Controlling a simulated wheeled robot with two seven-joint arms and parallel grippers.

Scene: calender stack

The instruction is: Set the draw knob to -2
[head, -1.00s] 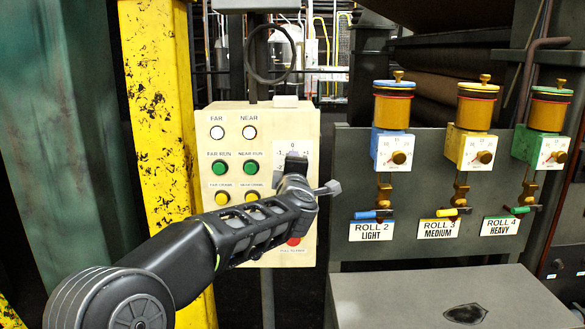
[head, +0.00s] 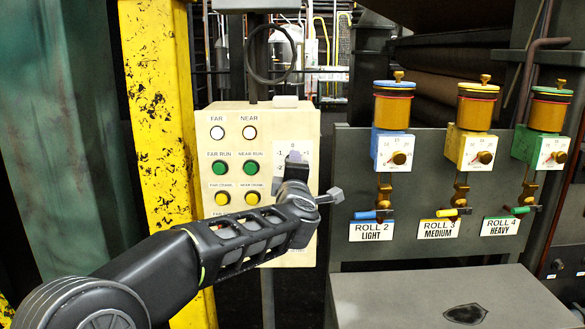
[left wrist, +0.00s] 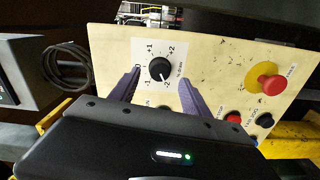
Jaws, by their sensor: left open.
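The draw knob (left wrist: 159,69) is a round black knob on a white dial plate (left wrist: 143,57) with numbers around it. In the left wrist view a small white mark shows on its lower side, near the -2; its exact setting is hard to read. My left gripper (left wrist: 159,75) is open, with a purple-grey finger on each side of the knob and visible gaps between. In the head view my left gripper (head: 297,158) is in front of the dial plate (head: 281,147) and hides the knob. My right gripper is not in view.
The cream control panel (head: 264,112) carries green (head: 252,168), yellow (head: 252,197) and white buttons left of the dial. A red emergency button (left wrist: 268,85) shows in the left wrist view. A yellow post (head: 160,120) stands at left; several oilers (head: 393,110) stand at right.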

